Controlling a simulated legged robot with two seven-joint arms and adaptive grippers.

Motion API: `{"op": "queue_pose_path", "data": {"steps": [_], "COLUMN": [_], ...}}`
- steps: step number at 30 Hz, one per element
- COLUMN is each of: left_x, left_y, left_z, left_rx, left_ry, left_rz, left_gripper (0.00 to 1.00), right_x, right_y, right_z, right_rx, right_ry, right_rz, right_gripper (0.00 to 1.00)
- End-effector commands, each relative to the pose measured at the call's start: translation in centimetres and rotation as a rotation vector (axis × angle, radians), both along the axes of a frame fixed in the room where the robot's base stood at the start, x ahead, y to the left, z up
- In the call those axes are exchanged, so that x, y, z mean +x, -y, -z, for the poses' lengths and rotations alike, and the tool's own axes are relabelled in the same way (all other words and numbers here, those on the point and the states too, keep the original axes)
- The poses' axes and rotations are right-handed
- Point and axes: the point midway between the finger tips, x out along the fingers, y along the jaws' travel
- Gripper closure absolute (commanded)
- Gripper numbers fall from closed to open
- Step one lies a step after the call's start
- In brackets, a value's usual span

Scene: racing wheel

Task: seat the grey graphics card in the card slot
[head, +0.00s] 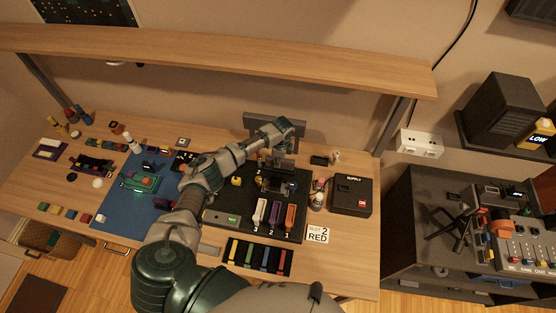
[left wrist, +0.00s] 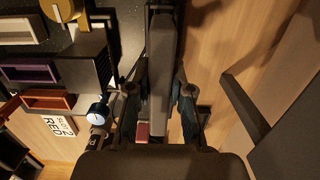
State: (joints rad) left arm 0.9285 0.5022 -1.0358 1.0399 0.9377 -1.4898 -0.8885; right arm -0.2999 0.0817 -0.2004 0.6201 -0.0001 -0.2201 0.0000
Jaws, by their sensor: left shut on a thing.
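My left gripper (head: 285,136) is over the back of the black board area, in front of a dark upright panel. In the left wrist view its two fingers (left wrist: 158,100) are shut on a long grey bar-like thing, which I take to be the grey graphics card (left wrist: 160,62), seen edge-on. I cannot pick out the card slot for certain. My right gripper is not in view.
White, purple and red holders (head: 274,214) stand at the board's front, near a "SLOT 2 RED" sign (head: 317,234). A black supply box (head: 351,195) is at right. A wooden shelf (head: 210,55) spans above.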

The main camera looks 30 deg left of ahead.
Motion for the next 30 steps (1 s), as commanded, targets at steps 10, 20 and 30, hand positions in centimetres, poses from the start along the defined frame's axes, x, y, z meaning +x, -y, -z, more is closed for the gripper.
{"op": "queue_pose_path", "data": {"steps": [10, 20, 30], "left_x": [0.02, 0.0, 0.01], "left_y": [0.02, 0.05, 0.0], "left_z": [-0.01, -0.11, 0.04], "left_rx": [0.0, 0.0, 0.0], "left_ry": [0.001, 0.0, 0.0], "left_rz": [0.0, 0.0, 0.0], "left_gripper": [1.0, 1.0, 1.0], "right_x": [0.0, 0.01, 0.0], "right_y": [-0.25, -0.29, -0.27], "right_z": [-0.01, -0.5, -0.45], "right_rx": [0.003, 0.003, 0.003], "right_ry": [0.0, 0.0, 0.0], "right_rz": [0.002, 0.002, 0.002], "right_gripper": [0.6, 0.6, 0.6]}}
